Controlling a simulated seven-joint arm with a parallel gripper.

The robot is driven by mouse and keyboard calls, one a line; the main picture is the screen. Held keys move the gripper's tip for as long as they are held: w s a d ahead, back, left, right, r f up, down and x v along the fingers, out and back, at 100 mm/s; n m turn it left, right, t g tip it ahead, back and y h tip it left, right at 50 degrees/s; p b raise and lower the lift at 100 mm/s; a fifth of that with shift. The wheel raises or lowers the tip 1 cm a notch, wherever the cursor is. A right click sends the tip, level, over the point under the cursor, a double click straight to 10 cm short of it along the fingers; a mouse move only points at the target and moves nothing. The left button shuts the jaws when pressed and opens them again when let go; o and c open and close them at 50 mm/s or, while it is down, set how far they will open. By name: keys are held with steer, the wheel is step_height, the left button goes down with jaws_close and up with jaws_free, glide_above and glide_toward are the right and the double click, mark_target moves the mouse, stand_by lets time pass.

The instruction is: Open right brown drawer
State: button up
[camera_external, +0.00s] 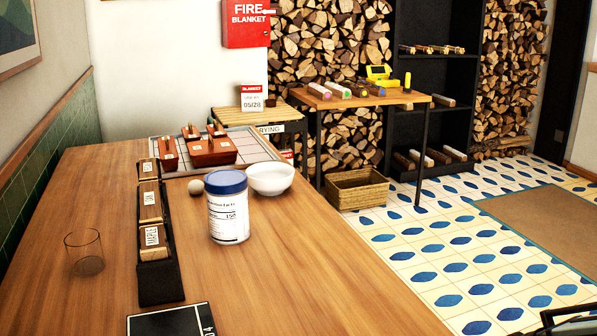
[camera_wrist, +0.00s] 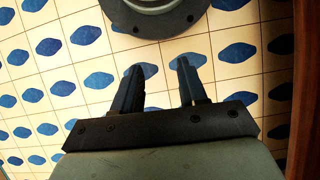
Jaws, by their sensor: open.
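I cannot make out a brown drawer for certain in either view. Reddish-brown boxes (camera_external: 212,152) with wooden pieces on top stand on a gridded tray (camera_external: 254,141) at the table's far end; I cannot tell whether they have drawers. My gripper (camera_wrist: 159,66) shows in the wrist view with its two dark fingers apart and nothing between them. It is over the patterned floor (camera_wrist: 70,28), away from the table's objects. A dark part at the lower right corner of the external view may be part of my arm.
The wooden table (camera_external: 290,285) holds a black rack (camera_external: 160,277) of labelled blocks, a clear glass (camera_external: 84,252), a blue-lidded jar (camera_external: 228,208), a white bowl (camera_external: 270,179) and a black card (camera_external: 170,322). A side table (camera_external: 400,97) and basket (camera_external: 358,189) stand behind. The table's right front is clear.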

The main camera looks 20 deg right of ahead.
steer(key=w+r+t, duration=0.1)
steer(key=w, duration=0.6)
steer(key=w+r+t, duration=0.1)
steer(key=w, duration=0.7)
steer(key=w+r+m+t+y, duration=0.1)
steer(key=w+r, duration=0.1)
steer(key=w, duration=0.6)
steer(key=shift+w+d, duration=0.2)
steer(key=shift+w, duration=0.05)
steer(key=w+a+r+t+y, duration=0.1)
steer(key=w+a+r+y, duration=0.2)
steer(key=w+r, duration=0.75)
steer(key=w+a+r+t+y, duration=0.1)
steer(key=w+a+r+y, duration=0.3)
steer(key=w, duration=1.1)
steer(key=w+a+r+t+y, duration=0.1)
steer(key=w+a+r+y, duration=0.15)
steer(key=w+r, duration=0.8)
steer(key=w+a+r+n+y, duration=0.1)
steer(key=w+a+r+y, duration=0.3)
steer(key=y, duration=0.1)
steer(key=shift+g, duration=0.4)
steer(key=x, duration=1.2)
steer(key=shift+s+a, duration=0.2)
steer(key=shift+a, duration=0.1)
steer(key=shift+c, duration=0.3)
jaws_close()
